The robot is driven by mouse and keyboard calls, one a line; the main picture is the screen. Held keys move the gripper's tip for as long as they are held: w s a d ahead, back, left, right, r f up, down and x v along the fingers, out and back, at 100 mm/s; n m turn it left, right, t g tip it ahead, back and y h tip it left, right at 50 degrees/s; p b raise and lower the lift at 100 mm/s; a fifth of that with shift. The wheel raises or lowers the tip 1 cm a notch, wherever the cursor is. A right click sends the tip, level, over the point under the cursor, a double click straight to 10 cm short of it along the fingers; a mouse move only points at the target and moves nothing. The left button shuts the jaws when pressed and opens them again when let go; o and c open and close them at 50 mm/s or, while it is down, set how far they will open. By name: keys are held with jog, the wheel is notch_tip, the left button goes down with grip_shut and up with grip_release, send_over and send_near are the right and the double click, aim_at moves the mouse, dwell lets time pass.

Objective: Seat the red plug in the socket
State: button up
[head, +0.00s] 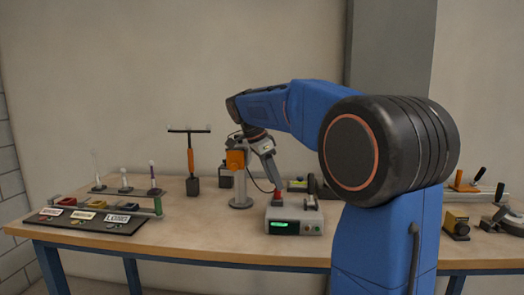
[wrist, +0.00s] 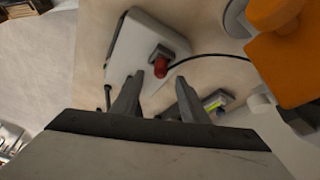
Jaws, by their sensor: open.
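The red plug (head: 277,196) shows at the top left of a pale box (head: 294,231) with a lit green display. In the wrist view, the red plug (wrist: 160,67) lies against a dark grey block (wrist: 159,51) on the box (wrist: 138,45). I cannot tell whether that block is the socket or how deep the plug sits. A thin black cable (wrist: 205,55) runs from near the plug to the right. My gripper (wrist: 160,80) is open, its two fingers apart, with the plug just beyond and between the tips. In the head view, my gripper (head: 274,181) points down just above the plug.
An orange-topped post (head: 237,161) stands close left of my gripper; its orange block (wrist: 285,55) fills the wrist view's right side. A grey knob (head: 310,203) is on the box's right. A dark labelled board (head: 85,220) lies at left.

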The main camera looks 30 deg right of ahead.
jog(key=v, duration=1.4)
jog(key=s+a+f+n+t+y, duration=0.1)
jog(key=s+a+f+n+t, duration=0.1)
jog(key=s+f+n, duration=0.4)
jog(key=s+a+f+n+t+y, duration=0.1)
jog(key=s+a+f+n, duration=0.3)
jog(key=s+f, duration=1.1)
jog(key=s+a+f+n+t+y, duration=0.2)
jog(key=s+a+f+n, duration=0.1)
jog(key=s+f+n, duration=0.7)
jog(key=shift+s+f+t, duration=0.25)
jog(key=shift+f+t, duration=0.05)
jog(key=shift+f, duration=0.45)
jog(key=shift+a, duration=0.15)
